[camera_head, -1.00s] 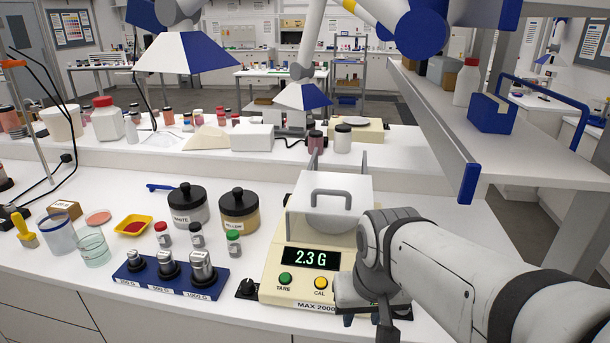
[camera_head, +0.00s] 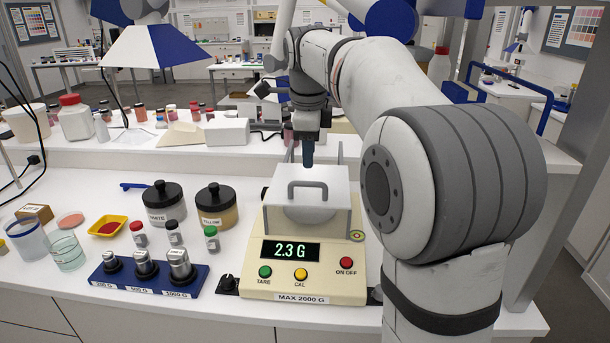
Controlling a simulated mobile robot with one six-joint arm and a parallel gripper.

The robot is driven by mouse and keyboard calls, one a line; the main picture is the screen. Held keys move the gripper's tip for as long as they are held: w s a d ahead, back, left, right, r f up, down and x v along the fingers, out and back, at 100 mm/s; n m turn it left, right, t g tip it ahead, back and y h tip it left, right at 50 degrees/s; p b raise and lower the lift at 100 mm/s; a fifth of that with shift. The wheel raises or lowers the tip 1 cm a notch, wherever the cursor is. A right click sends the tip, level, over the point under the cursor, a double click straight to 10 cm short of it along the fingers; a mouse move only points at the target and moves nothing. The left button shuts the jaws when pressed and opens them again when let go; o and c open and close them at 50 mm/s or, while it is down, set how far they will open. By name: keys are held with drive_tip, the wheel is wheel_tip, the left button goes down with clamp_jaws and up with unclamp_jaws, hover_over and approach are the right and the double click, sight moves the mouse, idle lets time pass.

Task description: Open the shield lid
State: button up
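The balance (camera_head: 335,285) is cream, reads 2.3 G and stands at the front of the bench. On it sits the pale, box-like shield with its lid (camera_head: 328,174) closed. A grey bar handle (camera_head: 307,185) is on the lid's front, and a pale round shape shows below it. My gripper (camera_head: 308,160) points down over the back part of the lid, behind the handle. Its dark fingers show edge-on as one narrow shape, so their opening is hidden. Whether the tips touch the lid is not clear.
Two black-lidded jars (camera_head: 164,205) (camera_head: 216,203), small bottles and a blue weight block (camera_head: 147,275) stand left of the balance. A raised ledge with several jars and papers runs behind. My arm hides the right side of the bench.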

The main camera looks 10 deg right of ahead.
sight(309, 183)
drive_tip(key=f, duration=0.2)
drive_tip(key=w+f, duration=0.1)
drive_tip(key=f, duration=0.4)
drive_tip(key=shift+w+d, duration=0.15)
drive_tip(key=shift+d, duration=0.05)
drive_tip(key=shift+c, duration=0.2)
clamp_jaws()
